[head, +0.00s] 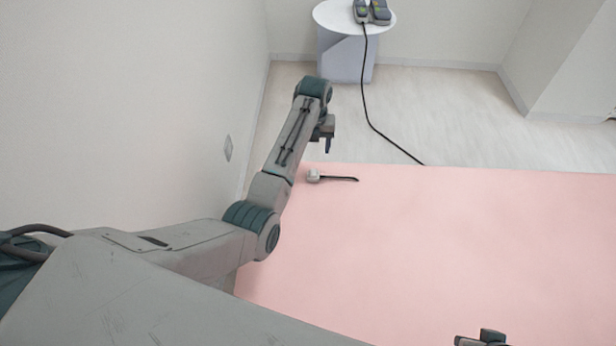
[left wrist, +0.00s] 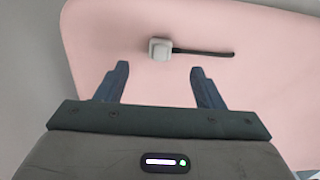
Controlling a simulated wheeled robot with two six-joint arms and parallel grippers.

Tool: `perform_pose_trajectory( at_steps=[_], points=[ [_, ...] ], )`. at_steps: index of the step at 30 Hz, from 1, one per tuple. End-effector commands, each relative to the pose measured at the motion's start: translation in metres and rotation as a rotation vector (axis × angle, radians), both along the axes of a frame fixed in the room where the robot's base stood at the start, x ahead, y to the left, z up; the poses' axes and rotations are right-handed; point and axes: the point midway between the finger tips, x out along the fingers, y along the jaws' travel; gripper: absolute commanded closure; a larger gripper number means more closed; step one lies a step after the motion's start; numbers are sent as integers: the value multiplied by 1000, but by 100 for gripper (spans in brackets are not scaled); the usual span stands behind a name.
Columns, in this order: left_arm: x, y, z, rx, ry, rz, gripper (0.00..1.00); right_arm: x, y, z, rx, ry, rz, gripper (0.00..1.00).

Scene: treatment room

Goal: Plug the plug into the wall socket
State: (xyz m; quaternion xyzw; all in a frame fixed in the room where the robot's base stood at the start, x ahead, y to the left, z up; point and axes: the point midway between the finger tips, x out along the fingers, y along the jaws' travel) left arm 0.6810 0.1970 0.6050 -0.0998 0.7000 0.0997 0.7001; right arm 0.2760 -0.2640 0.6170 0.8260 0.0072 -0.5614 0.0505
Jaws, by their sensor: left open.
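The plug (head: 314,175) is a small light grey block with a short black cord stub pointing right. It lies on the pink surface near its far left corner. My left gripper (head: 327,143) is above and just beyond the plug in the head view. In the left wrist view its open fingers (left wrist: 159,70) are empty, and the plug (left wrist: 160,49) lies ahead of and between the fingertips, apart from them. The wall socket (head: 228,148) is a small pale plate on the left wall. My right gripper (head: 481,340) shows only partly at the bottom edge.
The pink surface (head: 450,240) is otherwise clear. A round white table (head: 335,18) at the back carries grey-green devices (head: 371,11). A black cable (head: 366,95) hangs from there and reaches the pink surface's far edge. Pale floor lies between.

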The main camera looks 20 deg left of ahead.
Motion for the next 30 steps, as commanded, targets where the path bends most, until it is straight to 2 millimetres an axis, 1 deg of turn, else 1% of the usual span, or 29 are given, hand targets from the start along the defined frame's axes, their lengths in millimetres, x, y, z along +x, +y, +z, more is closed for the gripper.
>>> perform_pose_trajectory(
  at_steps=[8, 10, 13, 18, 21, 24, 30],
  points=[
    [0, -1, 1, 0, 0, -5, 38, -2, 0, 0, -3, 5, 1, 64],
    [0, -1, -1, 0, 1, -5, 38, -1, 0, -1, -1, 2, 0, 64],
    [0, -1, -14, -1, 2, -4, 38, 0, 1, -4, 5, -9, 3, 64],
    [0, 0, -42, 0, 2, -4, 38, 4, 6, -10, 25, -47, 6, 64],
    [0, 0, -52, 0, 1, -3, 38, 6, 7, -11, 34, -63, 8, 64],
    [0, 0, -55, 0, -1, -3, 38, 7, 8, -11, 38, -71, 8, 64],
    [0, 0, -55, 0, -1, -3, 38, 7, 8, -11, 38, -72, 8, 64]
  ],
)
